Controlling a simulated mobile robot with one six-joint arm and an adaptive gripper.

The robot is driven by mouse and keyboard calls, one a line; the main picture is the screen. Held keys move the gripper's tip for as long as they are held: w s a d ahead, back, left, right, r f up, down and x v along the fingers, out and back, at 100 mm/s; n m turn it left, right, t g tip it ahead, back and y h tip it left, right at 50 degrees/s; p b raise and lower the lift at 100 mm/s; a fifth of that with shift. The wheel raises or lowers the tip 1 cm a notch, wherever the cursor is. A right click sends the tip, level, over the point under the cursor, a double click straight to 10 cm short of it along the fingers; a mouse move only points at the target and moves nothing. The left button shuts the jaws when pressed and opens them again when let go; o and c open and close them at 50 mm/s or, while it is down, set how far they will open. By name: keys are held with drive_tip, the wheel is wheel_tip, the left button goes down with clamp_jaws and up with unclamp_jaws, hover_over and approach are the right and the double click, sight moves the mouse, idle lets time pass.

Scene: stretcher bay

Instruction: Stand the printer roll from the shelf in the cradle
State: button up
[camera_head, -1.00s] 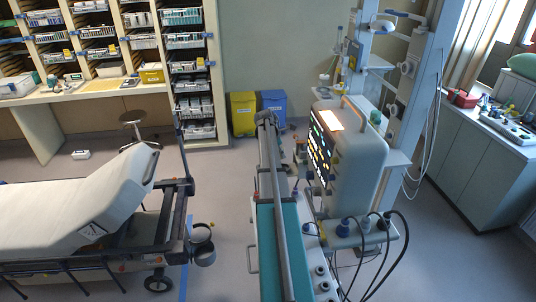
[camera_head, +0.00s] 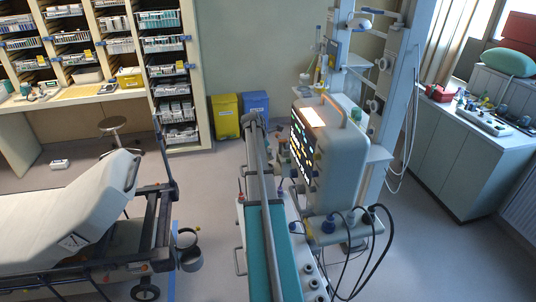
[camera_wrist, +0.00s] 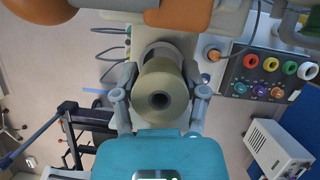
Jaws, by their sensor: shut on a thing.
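The printer roll (camera_wrist: 163,82) is a tan cylinder with a dark round core, its end facing the wrist camera. My gripper (camera_wrist: 160,98) is shut on it, with a grey finger on each side and the teal palm below in the picture. In the head view the roll and my gripper's fingers cannot be made out. I cannot identify the cradle for certain in either view. The shelf that the task names cannot be told apart from the other shelving.
A monitor (camera_head: 328,150) stands on a cart with cables at its front. A stretcher (camera_head: 75,215) with metal rings (camera_head: 189,258) at its end is on the left. Yellow (camera_head: 225,116) and blue bins (camera_head: 255,105) stand by the wall. Coloured sockets (camera_wrist: 268,72) are right of the roll.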

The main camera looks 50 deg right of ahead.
sight(269, 159)
drive_tip(key=shift+f+b, duration=1.4)
drive_tip(key=shift+f, duration=0.25)
drive_tip(key=shift+f+b, duration=0.4)
idle(0.7)
drive_tip(key=shift+r, duration=0.2)
drive_tip(key=shift+r+p, duration=0.5)
drive_tip(key=shift+p, duration=0.2)
drive_tip(key=shift+r, duration=0.15)
drive_tip(key=shift+f+b, duration=0.65)
drive_tip(key=shift+f, duration=0.15)
idle(1.8)
drive_tip(key=shift+r, duration=0.2)
drive_tip(key=shift+r+p, duration=0.35)
drive_tip(key=shift+p, duration=0.2)
drive_tip(key=shift+r, duration=0.25)
idle(0.6)
